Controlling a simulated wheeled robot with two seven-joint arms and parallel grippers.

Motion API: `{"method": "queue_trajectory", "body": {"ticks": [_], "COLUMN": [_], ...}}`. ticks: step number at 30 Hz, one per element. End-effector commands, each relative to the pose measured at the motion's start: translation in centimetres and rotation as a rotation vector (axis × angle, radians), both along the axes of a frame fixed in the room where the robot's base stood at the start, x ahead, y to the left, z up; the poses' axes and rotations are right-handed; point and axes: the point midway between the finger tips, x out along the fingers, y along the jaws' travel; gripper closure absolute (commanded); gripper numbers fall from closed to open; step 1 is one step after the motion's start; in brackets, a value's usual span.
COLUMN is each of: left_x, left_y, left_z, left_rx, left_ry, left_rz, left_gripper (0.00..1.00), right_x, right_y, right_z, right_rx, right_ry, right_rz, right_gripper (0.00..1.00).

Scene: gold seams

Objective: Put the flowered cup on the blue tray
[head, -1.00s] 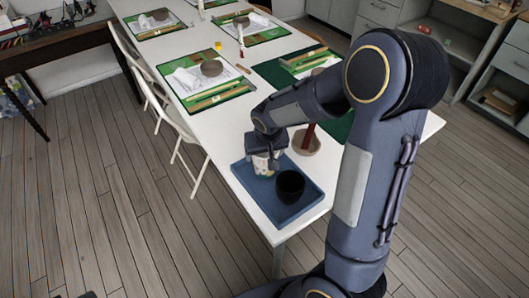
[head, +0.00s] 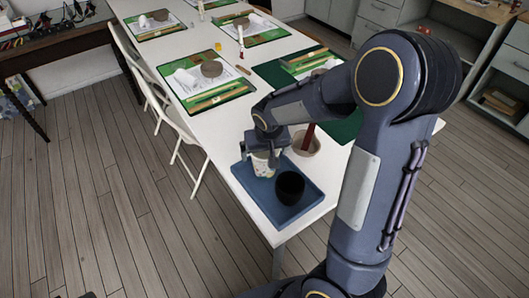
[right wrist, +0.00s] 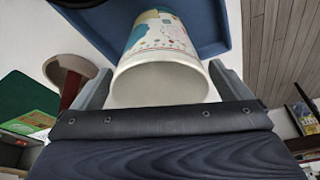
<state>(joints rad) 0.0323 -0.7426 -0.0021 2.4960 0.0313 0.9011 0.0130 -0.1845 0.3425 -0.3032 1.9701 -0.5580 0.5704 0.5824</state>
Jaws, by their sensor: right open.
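The flowered cup (head: 262,167) is pale with coloured patterns and stands upright on the blue tray (head: 262,198), near its back left part. It also shows in the right wrist view (right wrist: 158,45), with its rim towards the camera and the tray (right wrist: 207,25) behind it. My right gripper (head: 263,154) is open above the cup, with one finger on each side of it. In the right wrist view, gaps between the fingers and the cup are hard to judge. My left gripper is in neither view.
A black cup (head: 290,187) stands on the tray close to the flowered cup. A beige bowl (head: 306,146) with a dark red thing in it is just behind the tray. Green mats with tools (head: 207,80) lie farther back on the white table. A white chair (head: 180,128) stands at left.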

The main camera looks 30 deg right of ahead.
Motion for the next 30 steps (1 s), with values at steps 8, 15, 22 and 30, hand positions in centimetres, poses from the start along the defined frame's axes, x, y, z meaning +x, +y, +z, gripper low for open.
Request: {"method": "queue_trajectory", "body": {"ticks": [8,15,22,30], "left_x": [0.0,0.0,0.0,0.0], "left_y": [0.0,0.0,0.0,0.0], "left_z": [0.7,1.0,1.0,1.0], "left_rx": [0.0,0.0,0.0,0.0], "left_ry": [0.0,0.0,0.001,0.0], "left_rz": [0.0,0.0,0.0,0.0], "left_gripper": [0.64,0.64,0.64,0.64], "right_x": [-1.7,-2.7,-6.1,-17.3], "right_y": [0.6,0.9,1.0,4.2], "right_z": [6.1,9.4,11.0,12.6], "right_rx": [0.002,0.001,0.075,0.291], "right_ry": [-0.006,-0.003,-0.015,-0.127], "right_rz": [0.001,0.002,0.014,0.116], "right_gripper": [0.03,0.03,0.03,0.03]}}
